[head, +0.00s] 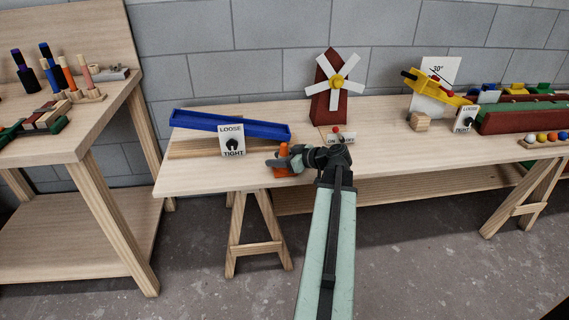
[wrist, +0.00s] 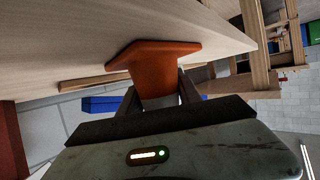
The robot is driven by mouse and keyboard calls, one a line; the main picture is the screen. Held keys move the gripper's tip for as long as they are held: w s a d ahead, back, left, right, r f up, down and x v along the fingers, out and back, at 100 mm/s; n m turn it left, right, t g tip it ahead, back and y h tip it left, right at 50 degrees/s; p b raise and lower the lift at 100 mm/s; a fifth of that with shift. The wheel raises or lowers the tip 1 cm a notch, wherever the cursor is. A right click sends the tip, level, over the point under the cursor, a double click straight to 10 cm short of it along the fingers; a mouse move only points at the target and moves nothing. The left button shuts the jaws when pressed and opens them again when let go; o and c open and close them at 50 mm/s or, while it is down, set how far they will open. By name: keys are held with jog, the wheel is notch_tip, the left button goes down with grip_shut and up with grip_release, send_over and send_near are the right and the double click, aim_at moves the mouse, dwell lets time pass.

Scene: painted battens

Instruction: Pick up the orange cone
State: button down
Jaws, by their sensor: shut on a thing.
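The orange cone (head: 284,150) stands near the front edge of the wooden table, left of the table's middle. It also shows in the wrist view (wrist: 155,68), with its wide square base against or very close to the tabletop. My gripper (head: 279,161) reaches in from the right and is shut on the cone, one finger on each side of its body. In the wrist view my gripper (wrist: 158,98) hides the cone's narrow end. I cannot tell whether the base still touches the table.
A LOOSE/TIGHT dial box (head: 232,140) and a blue trough (head: 230,124) stand behind and left of the cone. A red windmill (head: 331,90) and an ON/OFF switch box (head: 338,137) are behind my wrist. The table's left front corner (head: 185,180) is clear.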

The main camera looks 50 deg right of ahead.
jog(key=shift+r+p, duration=0.6)
notch_tip(320, 180, up, 3)
jog(key=p, duration=0.3)
jog(key=shift+r, duration=0.1)
jog(key=s+d, duration=0.4)
jog(key=s, duration=1.1)
jog(key=shift+s+d+r+p, duration=0.15)
jog(key=shift+s+r+p, duration=0.15)
jog(key=shift+p, duration=0.1)
jog(key=shift+w, duration=0.1)
